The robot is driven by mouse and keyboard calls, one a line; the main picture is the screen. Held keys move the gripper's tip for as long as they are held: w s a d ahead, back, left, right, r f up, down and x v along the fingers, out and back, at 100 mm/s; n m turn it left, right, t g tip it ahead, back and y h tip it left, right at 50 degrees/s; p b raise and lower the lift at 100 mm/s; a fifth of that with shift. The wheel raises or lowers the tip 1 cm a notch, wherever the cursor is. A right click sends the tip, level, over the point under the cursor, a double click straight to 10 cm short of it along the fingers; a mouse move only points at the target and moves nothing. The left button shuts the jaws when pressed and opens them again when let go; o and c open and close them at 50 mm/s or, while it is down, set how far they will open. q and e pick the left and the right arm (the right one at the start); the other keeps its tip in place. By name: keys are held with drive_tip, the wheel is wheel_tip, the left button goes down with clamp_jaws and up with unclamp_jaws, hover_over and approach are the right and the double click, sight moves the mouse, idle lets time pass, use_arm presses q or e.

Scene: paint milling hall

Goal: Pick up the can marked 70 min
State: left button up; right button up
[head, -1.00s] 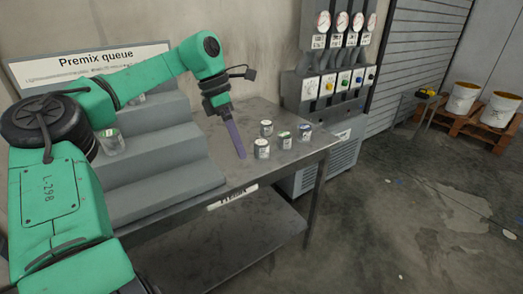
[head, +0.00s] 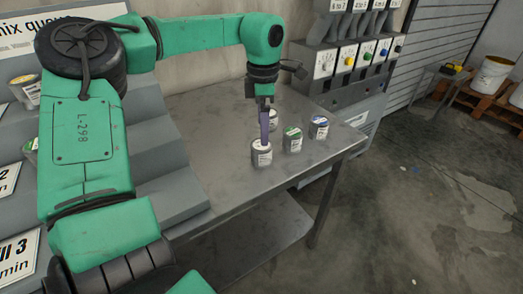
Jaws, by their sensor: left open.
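Several small cans stand on the grey metal table (head: 215,125). The nearest is a grey can with a white label and a pale lid (head: 261,156). A green-marked can (head: 292,142) stands to its right, a blue-marked can (head: 319,127) is further right, and another can (head: 274,118) is behind, partly hidden by my gripper. The label print is too small to read, so I cannot tell which says 70 min. My left gripper (head: 264,137) points down, open, its purple fingers at the nearest can's top; I cannot tell whether they touch it. My right gripper is out of view.
A grey stepped rack (head: 155,150) at left holds a can (head: 27,90) on an upper step and another (head: 31,150) partly behind my arm. A panel with gauges and coloured knobs (head: 350,60) stands behind the table. The table's front right is clear.

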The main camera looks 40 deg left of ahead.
sight(261, 153)
use_arm(q)
drive_tip(key=f, duration=0.2)
drive_tip(key=f+p, duration=0.1)
drive_tip(key=f, duration=0.4)
drive_tip(key=shift+a+f, duration=0.15)
drive_tip(key=shift+a, duration=0.2)
drive_tip(key=shift+f, duration=0.3)
drive_tip(key=shift+w, duration=0.15)
drive_tip(key=c, duration=1.5)
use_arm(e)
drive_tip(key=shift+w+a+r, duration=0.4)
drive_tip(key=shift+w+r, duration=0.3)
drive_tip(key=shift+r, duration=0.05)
